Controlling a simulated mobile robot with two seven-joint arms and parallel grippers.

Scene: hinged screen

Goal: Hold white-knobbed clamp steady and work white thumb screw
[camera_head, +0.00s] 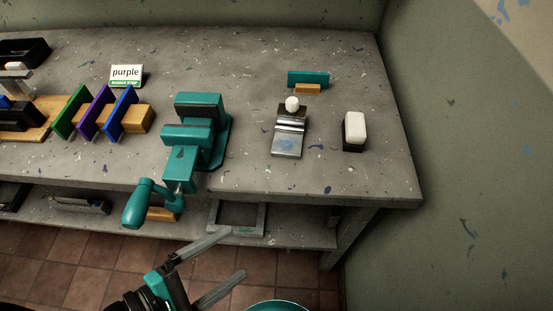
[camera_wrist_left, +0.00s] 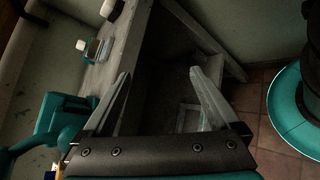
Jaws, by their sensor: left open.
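A small metal clamp (camera_head: 288,142) with a white knob (camera_head: 292,103) on its far end stands on the grey workbench, right of the middle. I cannot tell whether this knob is the white thumb screw. The clamp (camera_wrist_left: 97,50) and white knob (camera_wrist_left: 81,45) also show small at upper left in the left wrist view. My left gripper (camera_head: 238,252) is open and empty, in front of the bench and below its top, well apart from the clamp. Its two spread fingers also show in the left wrist view (camera_wrist_left: 160,76). My right gripper is not in view.
A teal vise (camera_head: 200,125) with its handle jutting over the front edge stands left of the clamp. A white-topped black block (camera_head: 354,130) stands at right. A lower shelf holds a grey frame (camera_head: 262,218).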

